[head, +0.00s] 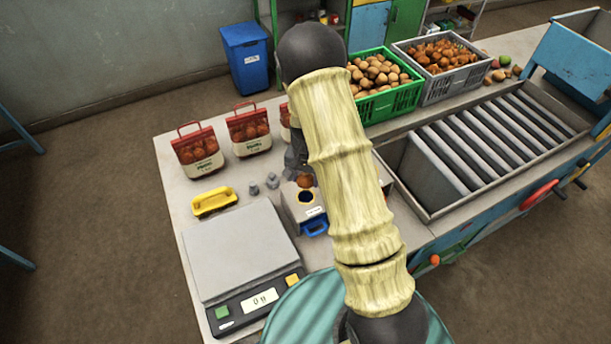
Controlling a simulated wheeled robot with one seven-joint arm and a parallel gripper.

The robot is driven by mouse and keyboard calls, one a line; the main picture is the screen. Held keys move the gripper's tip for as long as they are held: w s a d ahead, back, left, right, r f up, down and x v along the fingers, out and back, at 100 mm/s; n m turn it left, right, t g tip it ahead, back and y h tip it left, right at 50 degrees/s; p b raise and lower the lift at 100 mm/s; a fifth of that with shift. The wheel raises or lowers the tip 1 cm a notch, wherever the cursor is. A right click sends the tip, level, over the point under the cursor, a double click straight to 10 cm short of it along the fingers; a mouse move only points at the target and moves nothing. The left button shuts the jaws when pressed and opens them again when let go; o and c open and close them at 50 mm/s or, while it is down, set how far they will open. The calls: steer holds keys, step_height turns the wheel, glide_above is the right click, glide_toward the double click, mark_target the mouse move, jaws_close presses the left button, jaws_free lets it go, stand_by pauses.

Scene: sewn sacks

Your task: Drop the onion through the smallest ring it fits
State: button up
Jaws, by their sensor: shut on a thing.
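A small brown-orange onion (304,181) shows at the lower end of my gripper (301,174). My gripper is shut on it, and my own arm covers most of the gripper and its fingers. The onion appears just above and behind a dark round hole with a pale rim, a ring (306,197), in the top of a grey box (293,208). I cannot tell the gap between onion and box. A blue tray or handle (315,227) sticks out at the box's front. Any other rings are hidden behind my arm.
A scale (240,250) reading 0 stands left of the box. A yellow handled object (214,201), small grey weights (272,181) and red-topped onion bags (198,151) stand nearby. Green (395,103) and grey (443,88) crates of produce stand behind; a roller conveyor (490,140) lies right.

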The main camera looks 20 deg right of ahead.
steer(key=shift+f+b, duration=2.05)
steer(key=shift+f, duration=1.05)
steer(key=o, duration=1)
steer(key=shift+o, duration=0.2)
steer(key=shift+r, duration=0.1)
step_height(320, 180, up, 17)
steer(key=b, duration=0.4)
steer(key=shift+r, duration=0.15)
